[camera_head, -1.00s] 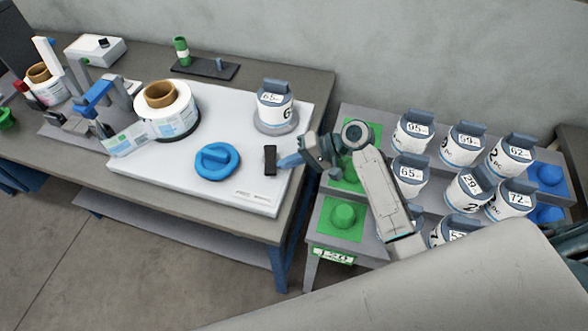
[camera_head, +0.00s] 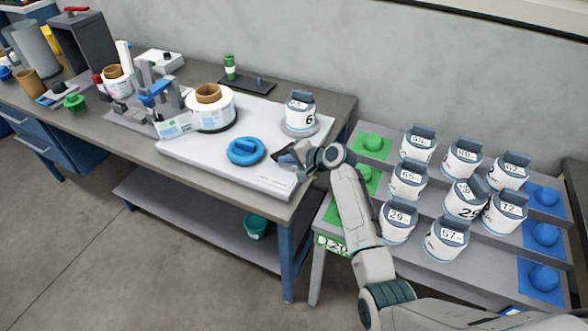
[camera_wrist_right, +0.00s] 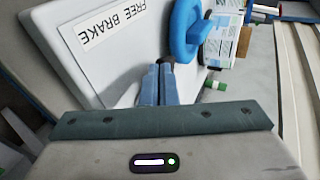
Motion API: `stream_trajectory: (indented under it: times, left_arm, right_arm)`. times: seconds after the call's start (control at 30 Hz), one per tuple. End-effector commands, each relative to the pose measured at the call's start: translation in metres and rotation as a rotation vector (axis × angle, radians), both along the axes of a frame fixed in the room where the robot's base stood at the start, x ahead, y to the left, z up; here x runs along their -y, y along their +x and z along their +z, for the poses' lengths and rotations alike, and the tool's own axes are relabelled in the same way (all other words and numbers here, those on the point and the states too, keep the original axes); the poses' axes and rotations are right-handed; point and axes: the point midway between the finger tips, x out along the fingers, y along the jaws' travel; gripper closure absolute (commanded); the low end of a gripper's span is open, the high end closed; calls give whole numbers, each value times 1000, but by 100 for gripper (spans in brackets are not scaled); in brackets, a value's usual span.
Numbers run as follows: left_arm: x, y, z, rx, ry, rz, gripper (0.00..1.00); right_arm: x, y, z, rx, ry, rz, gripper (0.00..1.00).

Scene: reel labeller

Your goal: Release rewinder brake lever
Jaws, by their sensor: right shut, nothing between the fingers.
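The white rewinder board (camera_head: 205,150) lies on the bench, with a FREE BRAKE label (camera_wrist_right: 113,23) in the right wrist view. My right gripper (camera_head: 281,156) is shut and empty, low over the board's right part at the brake lever's place. Its blue fingers (camera_wrist_right: 159,84) are together in the wrist view, beside the label. The black brake lever is mostly hidden by the gripper; I cannot tell its angle or whether the fingers touch it. My left gripper is not in view.
A blue knob (camera_head: 246,151) sits just left of the gripper. A labelled canister (camera_head: 300,110) stands behind it. A label reel (camera_head: 210,110) is farther left. Stepped racks of canisters (camera_head: 463,200) stand right of the bench.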

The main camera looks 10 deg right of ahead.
Motion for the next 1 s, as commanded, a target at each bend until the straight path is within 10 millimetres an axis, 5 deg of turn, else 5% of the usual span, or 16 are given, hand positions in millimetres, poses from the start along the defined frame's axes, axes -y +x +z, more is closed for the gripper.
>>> stream_trajectory:
  times: [1.0]
  left_arm:
    - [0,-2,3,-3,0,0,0]
  right_arm:
    - [-10,9,0,-1,-1,2,100]
